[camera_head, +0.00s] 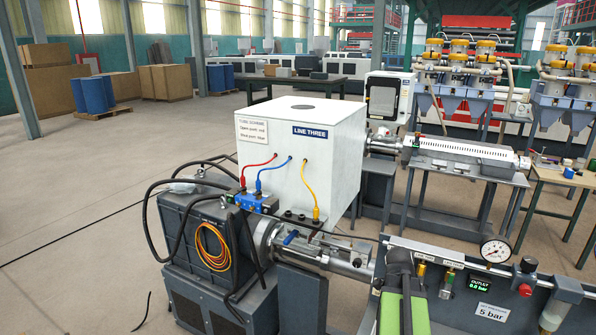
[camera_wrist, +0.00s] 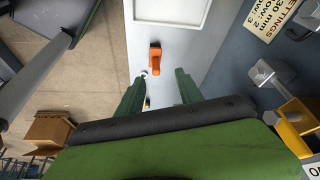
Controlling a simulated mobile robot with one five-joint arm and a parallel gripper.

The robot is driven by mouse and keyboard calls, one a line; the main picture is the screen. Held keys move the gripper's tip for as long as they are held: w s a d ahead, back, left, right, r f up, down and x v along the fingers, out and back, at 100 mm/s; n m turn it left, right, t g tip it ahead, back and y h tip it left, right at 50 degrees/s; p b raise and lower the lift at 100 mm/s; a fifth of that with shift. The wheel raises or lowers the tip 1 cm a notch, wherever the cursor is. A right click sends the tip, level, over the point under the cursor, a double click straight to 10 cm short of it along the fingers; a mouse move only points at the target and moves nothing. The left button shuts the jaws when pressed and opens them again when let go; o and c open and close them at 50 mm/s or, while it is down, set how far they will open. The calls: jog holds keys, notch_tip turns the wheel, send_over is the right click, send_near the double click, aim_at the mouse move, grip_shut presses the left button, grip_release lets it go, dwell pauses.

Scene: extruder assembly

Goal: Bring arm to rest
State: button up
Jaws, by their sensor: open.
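My gripper (camera_wrist: 157,88) shows in the wrist view as two green fingers held apart, with nothing between their tips. Beyond the fingertips is a pale grey panel (camera_wrist: 185,50) with an orange handle (camera_wrist: 155,57) on it. The handle appears apart from the fingers. A small yellow part shows low between the fingers, mostly hidden. In the head view a green and dark part of my arm rises at the bottom right. My gripper cannot be made out there.
The white LINE THREE box (camera_head: 325,160) stands left of my arm. A pressure gauge (camera_head: 495,250) and a panel labelled 5 bar (camera_head: 492,312) are at the right. In the wrist view, metal brackets (camera_wrist: 270,75) are close on the right. Open floor (camera_head: 80,220) lies at the left.

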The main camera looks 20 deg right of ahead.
jog(key=w+a+n+t, duration=0.1)
jog(key=w+a+n, duration=0.3)
jog(key=w+a, duration=0.75)
jog(key=w+a+f+n+y, duration=0.1)
jog(key=a+n, duration=0.9)
jog(key=a, duration=0.6)
jog(key=w+a+f+n+t+y, duration=0.1)
jog(key=w+a+n+y, duration=0.1)
jog(key=a+n, duration=0.8)
jog(key=a, duration=0.5)
jog(key=shift+w+a+n+y, duration=0.3)
jog(key=shift+a, duration=0.05)
